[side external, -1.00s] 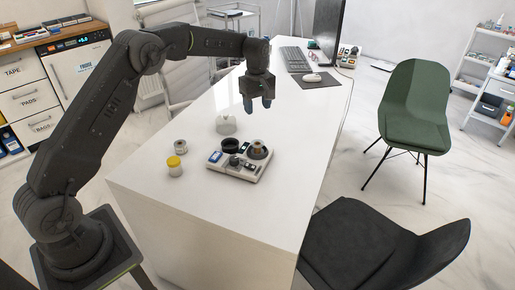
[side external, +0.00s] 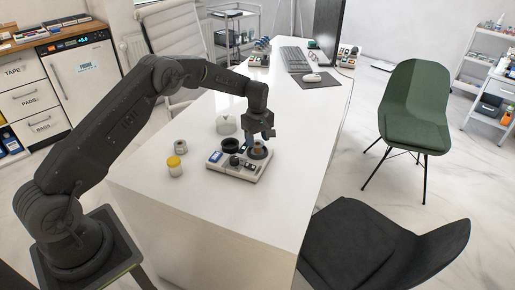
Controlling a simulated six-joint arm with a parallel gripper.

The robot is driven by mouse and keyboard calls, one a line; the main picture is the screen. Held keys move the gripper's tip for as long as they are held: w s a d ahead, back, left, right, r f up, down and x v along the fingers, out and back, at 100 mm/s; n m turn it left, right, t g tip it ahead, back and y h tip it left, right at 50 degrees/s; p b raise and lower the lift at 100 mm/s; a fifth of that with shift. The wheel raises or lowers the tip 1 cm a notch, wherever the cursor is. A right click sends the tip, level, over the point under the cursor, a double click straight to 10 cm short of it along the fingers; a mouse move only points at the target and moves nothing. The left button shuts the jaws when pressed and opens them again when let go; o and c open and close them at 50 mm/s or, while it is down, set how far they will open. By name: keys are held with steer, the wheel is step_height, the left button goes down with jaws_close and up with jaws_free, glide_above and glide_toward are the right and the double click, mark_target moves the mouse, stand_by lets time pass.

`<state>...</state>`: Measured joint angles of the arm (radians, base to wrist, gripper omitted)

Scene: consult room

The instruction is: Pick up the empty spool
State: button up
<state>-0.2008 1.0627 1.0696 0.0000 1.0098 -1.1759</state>
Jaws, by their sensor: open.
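A light grey device (side external: 231,170) with a blue screen lies on the white desk. On its right end sits a small round brownish spool-like piece (side external: 259,153), partly hidden by my gripper. A black ring-shaped piece (side external: 230,146) sits at the device's back left. A small grey spool-like cylinder (side external: 180,147) stands on the desk to the left. I cannot tell for certain which of these is the empty spool. My gripper (side external: 258,142) is open, pointing down just above the round piece on the device. Contact cannot be told at this size.
A yellow-capped jar (side external: 174,167) stands left of the device, and a pale dome-shaped thing (side external: 226,125) stands behind it. A keyboard (side external: 294,56), a mouse (side external: 312,77) on a dark mat and a monitor (side external: 328,30) are farther back. The desk's front is clear.

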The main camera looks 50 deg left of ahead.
steer(key=shift+f, duration=1.4)
steer(key=shift+c, duration=0.4)
steer(key=c, duration=0.5)
steer(key=shift+r, duration=0.15)
